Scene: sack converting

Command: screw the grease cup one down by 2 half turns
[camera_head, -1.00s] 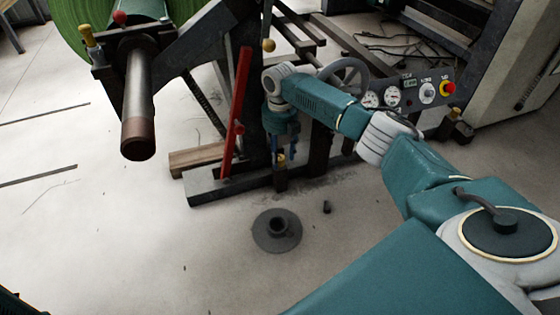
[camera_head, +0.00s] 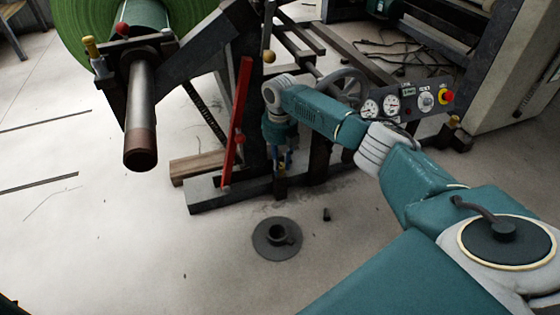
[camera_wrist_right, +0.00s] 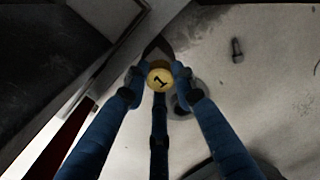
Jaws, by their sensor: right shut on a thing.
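Grease cup one is a round brass-yellow cap marked with a "1" (camera_wrist_right: 160,77), in the middle of the right wrist view. In the head view it is a small yellow spot, mostly hidden by the fingers, low on the machine frame. My right gripper (camera_wrist_right: 162,80) is shut on the cup, its blue fingers touching the rim from the sides. In the head view the right gripper (camera_head: 281,160) points straight down beside the dark upright. My left gripper is not in view.
A red lever (camera_head: 237,120) stands left of the gripper. A gauge panel (camera_head: 408,102) and a handwheel (camera_head: 345,85) are to the right. A dark flanged disc (camera_head: 277,239) and a small dark piece (camera_head: 326,214) lie on the floor. The front floor is mostly clear.

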